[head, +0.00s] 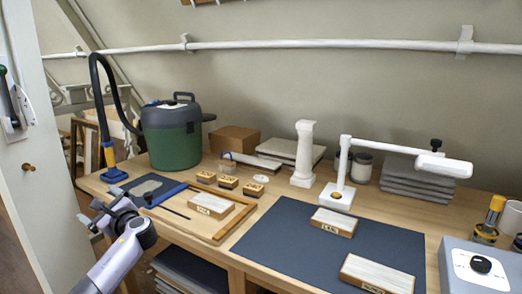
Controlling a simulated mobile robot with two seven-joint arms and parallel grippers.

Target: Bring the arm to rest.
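My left arm comes in from the lower left, and its gripper (108,212) is in front of the table's left front edge, close to a dark blue mat (128,193). The gripper is small and seen at an angle, so I cannot tell whether its fingers are open or shut. I see nothing clearly held in it. My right gripper is not in view.
The wooden table (257,190) bears a green vacuum (172,138), a wooden tray (232,228) with a labelled block, a white column (303,155), a white lamp (340,190) and a grey control box (475,268). Two labelled blocks lie on a large dark mat (282,243).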

